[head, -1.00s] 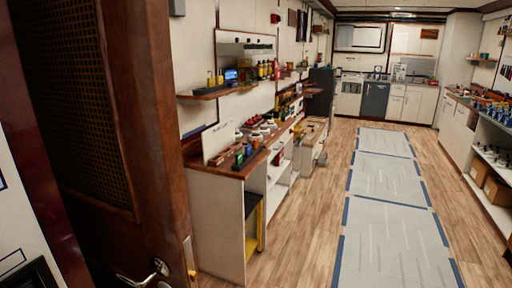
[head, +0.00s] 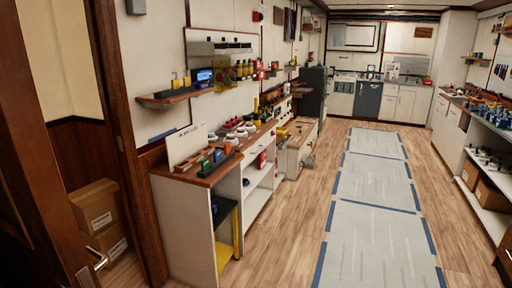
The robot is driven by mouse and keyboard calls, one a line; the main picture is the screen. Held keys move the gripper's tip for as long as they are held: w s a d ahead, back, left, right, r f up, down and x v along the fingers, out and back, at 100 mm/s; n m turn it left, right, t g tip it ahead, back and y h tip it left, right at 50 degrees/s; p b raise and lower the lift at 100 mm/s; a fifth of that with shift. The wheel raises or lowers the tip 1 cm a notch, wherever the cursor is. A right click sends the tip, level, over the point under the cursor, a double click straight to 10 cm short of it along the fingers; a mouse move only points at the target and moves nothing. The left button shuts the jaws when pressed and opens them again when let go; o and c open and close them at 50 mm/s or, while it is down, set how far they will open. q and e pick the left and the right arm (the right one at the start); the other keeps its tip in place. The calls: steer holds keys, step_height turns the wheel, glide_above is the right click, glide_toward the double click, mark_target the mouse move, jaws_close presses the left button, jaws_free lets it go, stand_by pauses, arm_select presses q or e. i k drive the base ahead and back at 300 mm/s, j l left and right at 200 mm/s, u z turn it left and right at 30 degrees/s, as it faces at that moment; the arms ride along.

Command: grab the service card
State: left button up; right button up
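I cannot make out a service card for sure at this distance. A white panel (head: 187,143) with small dark lettering stands upright at the left end of the wooden-topped counter (head: 192,176); I cannot read it. Small coloured blocks (head: 218,157) in orange, green and blue sit in a dark holder in front of it. Neither of my grippers is in view.
A door frame (head: 128,150) stands close at left, with cardboard boxes (head: 100,215) in the room behind it. Grey floor mats (head: 375,190) run down the clear aisle. A shelf unit (head: 487,185) lines the right side. A fridge-like dark cabinet (head: 368,101) is at the back.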

mark_target(227, 146)
steer(key=i+l, duration=0.35)
steer(key=i, duration=0.15)
steer(key=i+l+z, duration=0.1)
steer(key=i+l, duration=0.2)
steer(key=i, duration=0.25)
steer(key=i+l, duration=0.3)
steer(key=i, duration=0.25)
